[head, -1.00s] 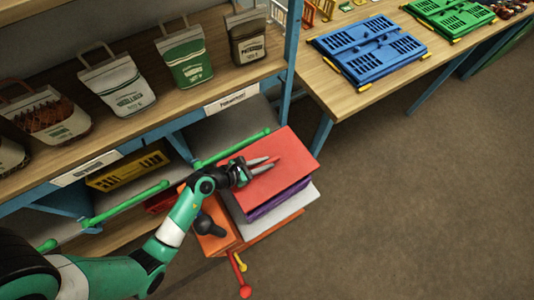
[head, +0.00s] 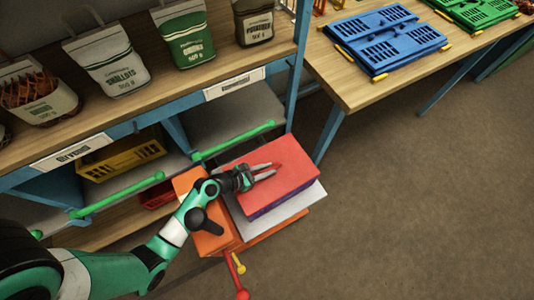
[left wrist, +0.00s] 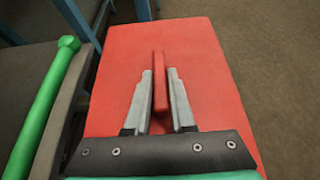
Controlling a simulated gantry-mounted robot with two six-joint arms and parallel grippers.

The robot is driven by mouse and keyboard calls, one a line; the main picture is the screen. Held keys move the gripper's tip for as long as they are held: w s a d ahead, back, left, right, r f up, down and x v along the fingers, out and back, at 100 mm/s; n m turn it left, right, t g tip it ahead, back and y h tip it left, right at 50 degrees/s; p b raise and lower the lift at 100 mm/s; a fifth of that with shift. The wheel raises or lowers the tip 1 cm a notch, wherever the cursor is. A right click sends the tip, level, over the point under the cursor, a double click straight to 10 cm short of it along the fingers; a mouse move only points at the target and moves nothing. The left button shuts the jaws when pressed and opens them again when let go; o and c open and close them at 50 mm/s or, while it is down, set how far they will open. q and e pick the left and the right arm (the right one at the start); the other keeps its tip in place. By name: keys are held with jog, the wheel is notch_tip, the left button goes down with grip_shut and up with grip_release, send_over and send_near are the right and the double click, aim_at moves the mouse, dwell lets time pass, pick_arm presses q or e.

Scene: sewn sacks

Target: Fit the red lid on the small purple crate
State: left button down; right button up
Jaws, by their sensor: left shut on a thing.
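The red lid (head: 285,175) lies over the top of the small purple crate (head: 272,207), whose side shows as a thin purple band below the lid's front edge. My left gripper (head: 274,171) is above the lid, shut on its raised red handle. In the left wrist view the gripper (left wrist: 160,95) has a finger on each side of the handle (left wrist: 160,80), with the flat red lid (left wrist: 205,65) spread out below. I cannot tell whether the lid is seated all round. My right gripper is not in view.
The crate rests on a white-topped surface (head: 308,200) beside an orange block (head: 208,238). Green rails (head: 235,140) and a shelf with several sacks (head: 185,38) are at the left. Blue folded crates (head: 385,42) lie on the wooden table. The floor at right is clear.

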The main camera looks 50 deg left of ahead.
pick_arm(q)
jog(key=shift+r, duration=0.2)
jog(key=shift+f, duration=0.65)
jog(key=c, duration=0.8)
grip_release()
jog(key=shift+o, duration=0.2)
jog(key=shift+f+b, duration=0.1)
jog(key=shift+b, duration=0.2)
